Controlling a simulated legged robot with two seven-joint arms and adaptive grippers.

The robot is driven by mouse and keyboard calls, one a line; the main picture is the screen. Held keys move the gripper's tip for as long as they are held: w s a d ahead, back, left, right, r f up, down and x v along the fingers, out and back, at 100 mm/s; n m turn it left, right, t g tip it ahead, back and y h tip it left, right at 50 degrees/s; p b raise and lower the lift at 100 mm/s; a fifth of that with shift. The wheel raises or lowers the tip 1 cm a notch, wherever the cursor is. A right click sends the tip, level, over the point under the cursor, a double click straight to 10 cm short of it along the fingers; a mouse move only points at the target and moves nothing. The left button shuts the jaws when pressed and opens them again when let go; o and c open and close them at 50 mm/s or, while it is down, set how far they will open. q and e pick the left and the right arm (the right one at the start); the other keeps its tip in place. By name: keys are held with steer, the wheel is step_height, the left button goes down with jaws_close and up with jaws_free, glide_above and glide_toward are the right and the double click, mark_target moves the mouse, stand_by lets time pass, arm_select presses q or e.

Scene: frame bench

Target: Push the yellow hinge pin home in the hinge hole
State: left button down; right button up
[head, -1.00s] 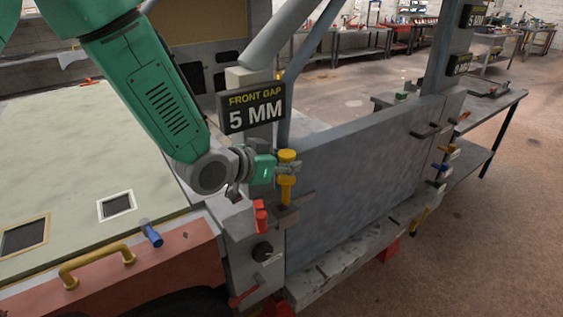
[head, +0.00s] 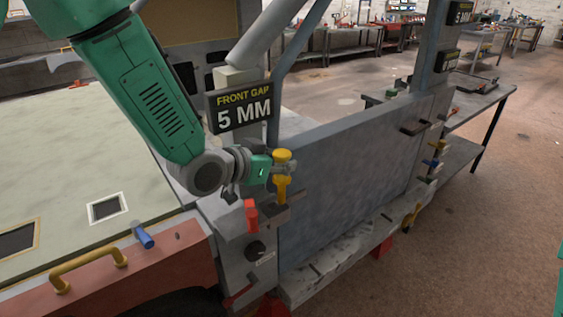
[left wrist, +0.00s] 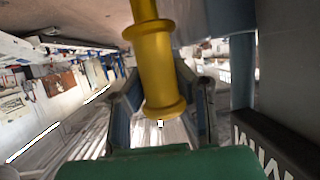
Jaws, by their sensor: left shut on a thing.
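The yellow hinge pin (head: 281,186) stands upright at the near end of the grey door panel (head: 345,165), with its wide head on top. My left gripper (head: 285,167) is shut on the pin just below its head. The pin's lower end meets the grey hinge bracket (head: 276,214); the hinge hole is hidden, and I cannot tell how deep the pin is. In the left wrist view, the pin (left wrist: 158,75) runs between the two fingers. My right gripper is not in view.
A "FRONT GAP 5 MM" sign (head: 240,107) stands close behind my left wrist. A red clamp (head: 251,215) and a black knob (head: 256,250) are below it. A blue-handled item (head: 143,235) and a yellow handle (head: 88,267) are at the left.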

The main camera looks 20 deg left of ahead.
arm_select(q)
steer(key=shift+a, duration=1.7)
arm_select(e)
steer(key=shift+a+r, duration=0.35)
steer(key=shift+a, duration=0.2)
arm_select(q)
steer(key=shift+d, duration=0.1)
steer(key=shift+f+b, duration=0.3)
steer(key=shift+f, duration=0.4)
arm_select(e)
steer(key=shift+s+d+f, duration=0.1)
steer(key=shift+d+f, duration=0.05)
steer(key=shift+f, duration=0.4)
